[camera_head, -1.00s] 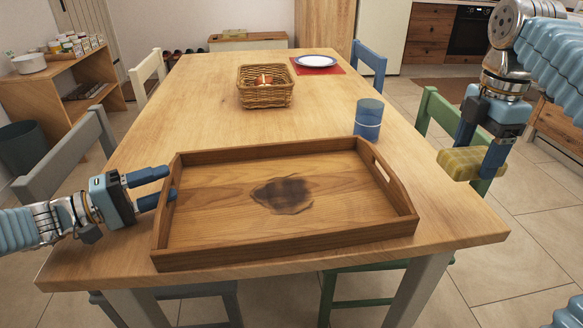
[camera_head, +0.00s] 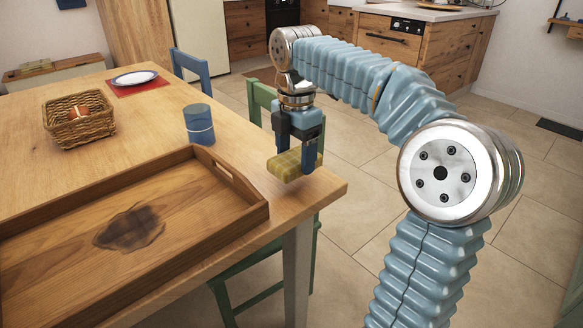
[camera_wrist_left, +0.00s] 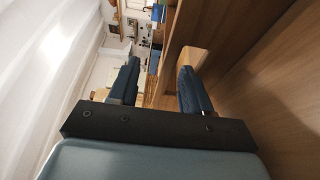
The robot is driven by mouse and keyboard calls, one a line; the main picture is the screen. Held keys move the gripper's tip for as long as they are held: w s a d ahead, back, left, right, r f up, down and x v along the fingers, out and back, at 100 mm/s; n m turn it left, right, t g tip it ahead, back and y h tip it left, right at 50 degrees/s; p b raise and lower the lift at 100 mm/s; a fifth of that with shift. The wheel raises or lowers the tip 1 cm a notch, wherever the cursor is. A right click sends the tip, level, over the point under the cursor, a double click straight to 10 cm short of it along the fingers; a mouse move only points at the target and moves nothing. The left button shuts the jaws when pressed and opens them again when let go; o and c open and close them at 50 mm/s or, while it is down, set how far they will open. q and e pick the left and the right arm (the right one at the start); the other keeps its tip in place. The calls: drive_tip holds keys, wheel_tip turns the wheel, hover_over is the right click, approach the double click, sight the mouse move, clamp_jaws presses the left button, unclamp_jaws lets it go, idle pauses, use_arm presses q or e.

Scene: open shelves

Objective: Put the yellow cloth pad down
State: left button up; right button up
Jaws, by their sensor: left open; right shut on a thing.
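The yellow cloth pad (camera_head: 290,167) is a small checked yellow-green block. My right gripper (camera_head: 297,152) points down and is shut on it. In the head view the pad shows at the table's right edge, near the front right corner; I cannot tell whether it touches the wood. My left gripper is outside the head view. In the left wrist view its two dark blue fingers (camera_wrist_left: 158,88) stand apart, open, with nothing clearly between them, beside brown wood.
The wooden tray (camera_head: 240,207) with a dark stain lies on the table (camera_head: 318,195), left of the pad. A blue cup (camera_head: 199,124) stands behind the tray. Farther back are a wicker basket (camera_head: 80,128) and a plate (camera_head: 135,77). A green chair (camera_head: 262,98) stands by the right edge.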

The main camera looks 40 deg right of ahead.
sight(295, 156)
drive_tip(key=shift+f, duration=1.9)
drive_tip(key=shift+f, duration=0.1)
drive_tip(key=o, duration=1)
drive_tip(key=shift+o, duration=0.2)
wheel_tip(295, 156, up, 12)
drive_tip(key=shift+r, duration=0.15)
drive_tip(key=shift+o, duration=0.3)
